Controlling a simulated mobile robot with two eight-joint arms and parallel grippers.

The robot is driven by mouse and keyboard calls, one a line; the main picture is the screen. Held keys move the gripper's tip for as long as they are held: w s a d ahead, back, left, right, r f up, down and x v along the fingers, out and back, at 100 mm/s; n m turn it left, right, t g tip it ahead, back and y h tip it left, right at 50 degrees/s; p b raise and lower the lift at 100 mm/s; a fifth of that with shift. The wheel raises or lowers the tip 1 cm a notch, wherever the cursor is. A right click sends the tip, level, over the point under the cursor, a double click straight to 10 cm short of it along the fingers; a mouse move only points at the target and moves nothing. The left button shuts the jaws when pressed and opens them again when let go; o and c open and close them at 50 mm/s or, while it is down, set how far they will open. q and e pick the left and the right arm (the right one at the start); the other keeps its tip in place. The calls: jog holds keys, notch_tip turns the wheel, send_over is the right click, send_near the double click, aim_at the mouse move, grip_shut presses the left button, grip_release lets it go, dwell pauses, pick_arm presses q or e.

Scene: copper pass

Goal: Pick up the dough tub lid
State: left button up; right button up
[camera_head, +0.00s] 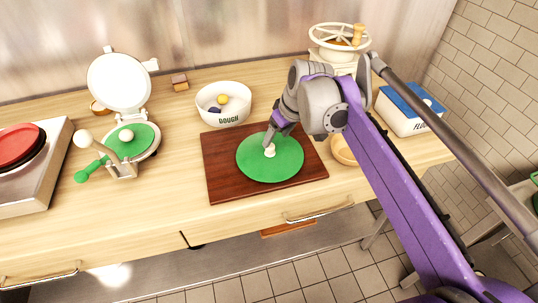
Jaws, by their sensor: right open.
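The dough tub lid, a flat green disc (262,168) with a small pale knob (270,152) at its middle, lies on a dark red-brown board (222,186). The white dough tub (223,118), marked DOUGH, stands uncovered behind the board with a yellow ball and a dark blue piece inside. My right gripper (272,140) comes down from the upper right, open, with its tips at or just above the knob. I cannot tell whether they touch it, since the fingers partly overlap the knob. My left gripper does not show.
A press with a round white lid (119,82) and green plate stands at left, beside a cooker with a red disc (18,144). A wooden bowl (342,151) sits right of the board, partly behind my arm. A blue-lidded flour box (400,118) and a hand-wheel machine (341,38) stand at right.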

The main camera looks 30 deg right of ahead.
aim_at(271, 146)
jog(key=x, duration=0.5)
jog(key=shift+a+f+b, duration=0.2)
jog(key=shift+f+b, duration=0.15)
jog(key=shift+b, duration=0.05)
jog(key=shift+c, duration=0.2)
grip_shut()
